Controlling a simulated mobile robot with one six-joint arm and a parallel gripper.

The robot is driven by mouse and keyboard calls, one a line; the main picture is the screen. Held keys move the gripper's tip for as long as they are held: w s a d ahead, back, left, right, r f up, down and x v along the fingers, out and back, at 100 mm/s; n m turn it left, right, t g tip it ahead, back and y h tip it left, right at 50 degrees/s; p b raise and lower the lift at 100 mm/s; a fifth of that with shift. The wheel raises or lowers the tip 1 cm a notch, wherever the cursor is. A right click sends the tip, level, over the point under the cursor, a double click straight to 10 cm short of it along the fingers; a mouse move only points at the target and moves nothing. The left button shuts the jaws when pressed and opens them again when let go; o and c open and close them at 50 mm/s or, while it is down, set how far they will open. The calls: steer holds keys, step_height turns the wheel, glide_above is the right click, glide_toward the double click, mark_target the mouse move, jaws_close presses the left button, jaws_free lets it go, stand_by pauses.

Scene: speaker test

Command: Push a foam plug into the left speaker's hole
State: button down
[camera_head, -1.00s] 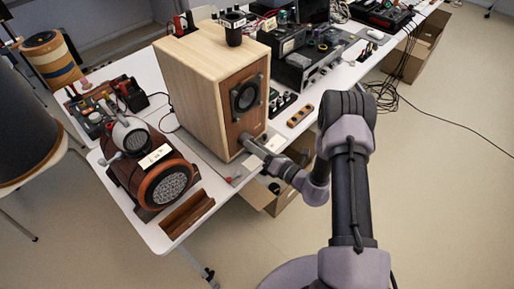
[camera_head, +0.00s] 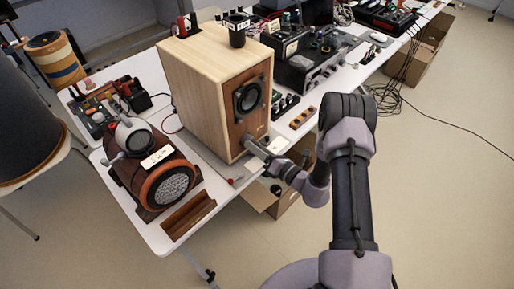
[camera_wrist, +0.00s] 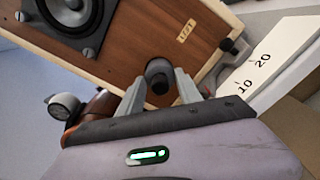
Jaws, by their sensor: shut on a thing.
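The wooden speaker (camera_head: 205,95) stands on the white table, its front with a dark round driver (camera_head: 248,97) facing my arm. In the wrist view its brown front panel (camera_wrist: 130,45) carries a small label (camera_wrist: 185,32) that seems to read LEFT. My gripper (camera_head: 258,150) is at the lower part of this front. In the wrist view my gripper (camera_wrist: 160,88) is shut on a dark round foam plug (camera_wrist: 158,72), held against or just before the panel. The hole is hidden behind the plug; I cannot tell how deep the plug sits.
A brown barrel-shaped speaker (camera_head: 165,180) with a round grille lies left, near a wooden trough (camera_head: 188,216). A black cup-like holder (camera_head: 237,33) stands on the speaker. A white scale marked 10 and 20 (camera_wrist: 280,60) lies beside it. Electronics (camera_head: 315,60) crowd the table behind.

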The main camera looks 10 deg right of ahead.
steer(key=shift+x, duration=0.85)
steer(key=c, duration=0.7)
jaws_free()
